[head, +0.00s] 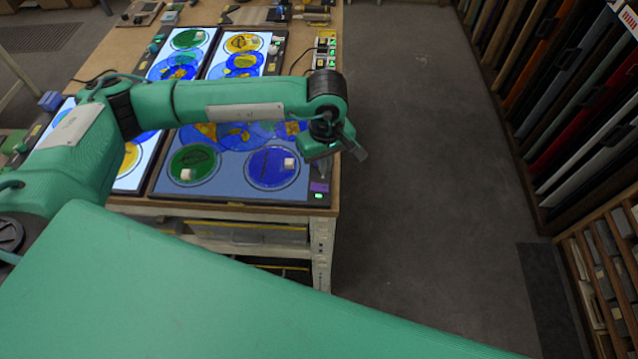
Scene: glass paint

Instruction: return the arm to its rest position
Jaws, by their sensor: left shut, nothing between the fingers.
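My left arm reaches from the left across the workbench. Its gripper (357,151) is at the bench's right edge, above the near right corner of a lit panel, and is shut and empty. The near panel (222,182) carries a green round dish (193,162) and a blue round dish (272,167). Each has a small pale block on or beside it. My arm hides part of the panels behind it. My right gripper is not in view.
More lit panels with coloured discs lie farther back on the wooden workbench (323,190). A box with green lights (326,42) stands at its right edge. The grey floor (425,180) to the right is clear. Racks of coloured sheets (575,90) line the right side.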

